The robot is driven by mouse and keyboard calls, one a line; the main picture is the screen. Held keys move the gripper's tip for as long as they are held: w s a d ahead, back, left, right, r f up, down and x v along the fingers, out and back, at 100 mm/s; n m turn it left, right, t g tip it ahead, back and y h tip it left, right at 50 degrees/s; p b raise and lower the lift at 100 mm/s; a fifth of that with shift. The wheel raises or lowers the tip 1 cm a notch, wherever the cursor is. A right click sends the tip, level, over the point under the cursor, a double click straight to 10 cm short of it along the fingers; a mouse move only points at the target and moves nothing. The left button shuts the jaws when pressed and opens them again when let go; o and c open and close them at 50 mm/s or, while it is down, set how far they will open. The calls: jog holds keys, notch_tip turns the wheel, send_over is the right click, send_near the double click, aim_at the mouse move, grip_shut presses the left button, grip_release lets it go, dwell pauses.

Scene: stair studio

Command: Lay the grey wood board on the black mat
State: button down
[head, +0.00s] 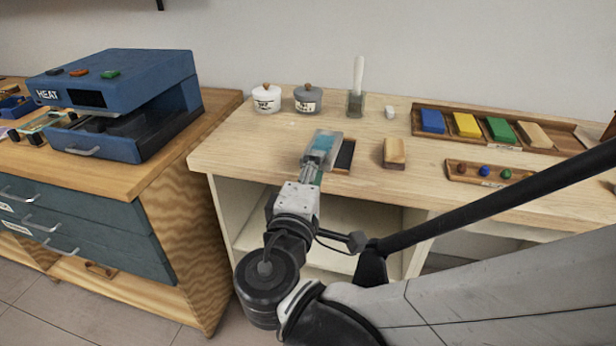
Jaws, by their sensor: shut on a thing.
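My gripper (313,165) reaches over the front edge of the right workbench and is shut on a grey board (329,135). The board is blue-grey and seen partly behind the fingers, so its near part is hidden. The black mat (345,156) lies in a low wooden frame on the bench, just right of the gripper. The board and gripper cover the left part of the mat in this view. I cannot tell whether the board touches the mat or is held above it.
A wooden block (394,152) stands right of the mat. Behind are two lidded jars (266,98) and a holder (356,103) with a white stick. A tray of coloured blocks (416,128) and a small knob tray (452,173) lie right. A blue heat press (120,100) stands left.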

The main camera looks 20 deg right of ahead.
jog(key=w+d+f+b, duration=0.2)
jog(key=w+f+b, duration=0.2)
jog(key=f, duration=0.3)
jog(key=shift+w+d, duration=0.15)
jog(key=shift+w, duration=0.2)
jog(key=shift+f, duration=0.2)
jog(key=shift+f+b, duration=0.15)
jog(key=shift+b, duration=0.2)
jog(key=c, duration=1.7)
grip_release()
jog(key=shift+o, duration=0.2)
